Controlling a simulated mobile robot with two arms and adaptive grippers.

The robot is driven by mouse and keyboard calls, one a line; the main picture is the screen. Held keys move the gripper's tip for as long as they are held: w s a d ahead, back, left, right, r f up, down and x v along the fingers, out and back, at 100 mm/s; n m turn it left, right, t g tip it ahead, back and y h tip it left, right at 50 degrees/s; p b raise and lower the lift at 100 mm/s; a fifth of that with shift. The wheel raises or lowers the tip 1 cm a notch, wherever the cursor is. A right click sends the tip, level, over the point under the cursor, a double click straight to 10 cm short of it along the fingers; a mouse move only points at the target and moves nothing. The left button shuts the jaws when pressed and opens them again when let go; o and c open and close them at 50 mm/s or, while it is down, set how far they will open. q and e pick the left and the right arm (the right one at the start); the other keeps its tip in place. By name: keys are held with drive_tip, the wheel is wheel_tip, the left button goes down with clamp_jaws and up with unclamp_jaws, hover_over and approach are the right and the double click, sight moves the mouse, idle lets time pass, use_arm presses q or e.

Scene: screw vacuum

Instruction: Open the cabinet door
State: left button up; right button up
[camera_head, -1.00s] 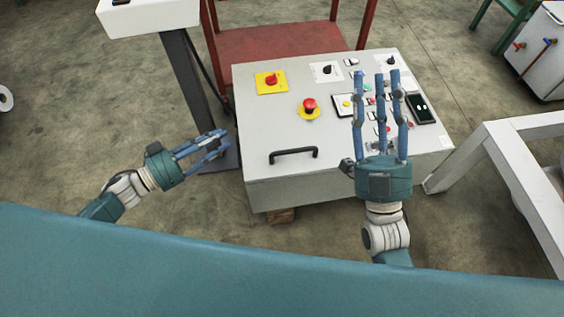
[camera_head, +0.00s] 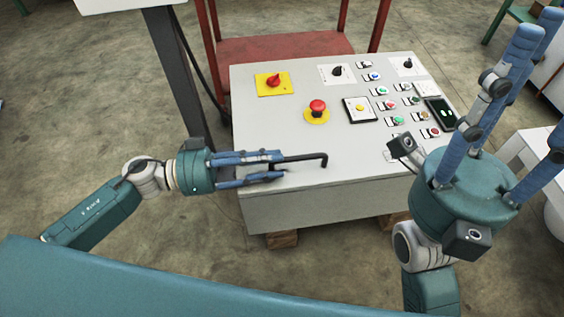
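The cabinet is a light grey box with a sloping control panel (camera_head: 290,130) on top. A black bar handle (camera_head: 310,158) is on the panel near its front edge; its left part is hidden by my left gripper. My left gripper (camera_head: 281,165) reaches in from the left, its blue fingers at the handle's left end, one above and one below, with a gap between them. I cannot tell whether they touch the handle. My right gripper (camera_head: 525,115) is open and empty, with its fingers spread upward, at the panel's right side. The panel looks closed.
The panel carries a red emergency button (camera_head: 317,106), a red switch on a yellow plate (camera_head: 274,84) and several small buttons. A red frame (camera_head: 280,48) stands behind. A dark post (camera_head: 180,75) is at the left, and a white frame (camera_head: 535,150) at the right.

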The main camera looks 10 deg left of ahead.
use_arm(q)
drive_tip(key=shift+x, duration=1.45)
drive_tip(key=shift+r, duration=0.1)
clamp_jaws()
